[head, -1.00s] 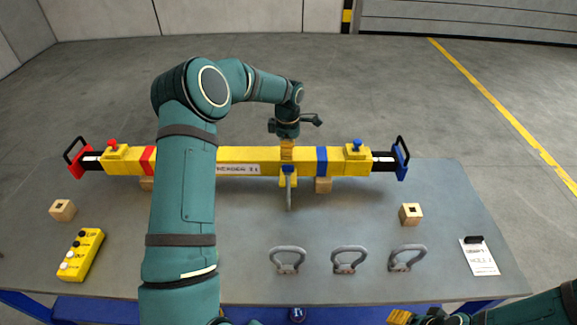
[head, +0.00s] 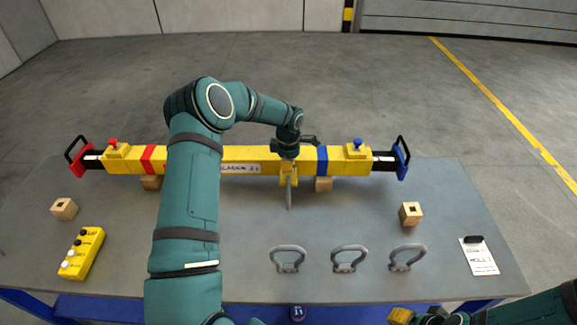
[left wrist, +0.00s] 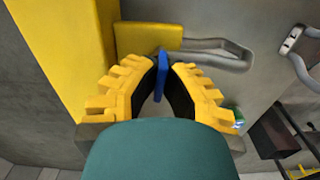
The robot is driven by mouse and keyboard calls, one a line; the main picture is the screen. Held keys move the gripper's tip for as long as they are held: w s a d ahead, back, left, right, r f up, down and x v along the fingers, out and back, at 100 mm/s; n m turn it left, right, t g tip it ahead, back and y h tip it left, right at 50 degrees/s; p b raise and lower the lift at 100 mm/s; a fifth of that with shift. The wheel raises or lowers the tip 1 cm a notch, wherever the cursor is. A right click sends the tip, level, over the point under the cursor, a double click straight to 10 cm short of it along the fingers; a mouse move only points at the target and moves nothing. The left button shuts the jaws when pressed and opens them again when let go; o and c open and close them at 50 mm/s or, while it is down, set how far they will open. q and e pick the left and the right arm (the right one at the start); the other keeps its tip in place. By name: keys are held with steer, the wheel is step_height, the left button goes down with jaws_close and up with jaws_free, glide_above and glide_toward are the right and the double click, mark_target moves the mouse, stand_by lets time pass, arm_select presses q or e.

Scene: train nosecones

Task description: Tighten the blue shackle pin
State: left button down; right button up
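A yellow spreader beam (head: 240,160) lies across the table, with a grey shackle (head: 289,197) at its middle. The shackle also shows in the left wrist view (left wrist: 225,52). The blue shackle pin (left wrist: 162,72) shows as a flat blue head at a yellow lug (left wrist: 150,37). My left gripper (head: 288,165) is down at the beam's middle and hides the pin in the head view. Its fingers (left wrist: 165,68) are parted, one on each side of the pin head, with a narrow gap. My right gripper (head: 400,316) shows only partly at the bottom edge.
Several loose grey shackles, one of them here (head: 349,260), stand near the table's front. A yellow button box (head: 82,254) lies at left, wooden blocks (head: 410,214) stand on both sides, and a white note (head: 479,258) lies at right.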

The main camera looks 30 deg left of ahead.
arm_select(q)
steer(key=shift+m, duration=0.3)
steer(key=m+b, duration=0.2)
steer(key=shift+f+m, duration=0.1)
steer(key=shift+m, duration=0.2)
steer(key=m+b, duration=0.1)
steer(key=m, duration=0.2)
steer(key=shift+m, duration=0.4)
steer(key=m+b, duration=0.1)
steer(key=m, duration=0.8)
steer(key=shift+b, duration=0.3)
steer(key=m, duration=0.4)
steer(key=shift+m, duration=0.3)
steer(key=m, duration=1.4)
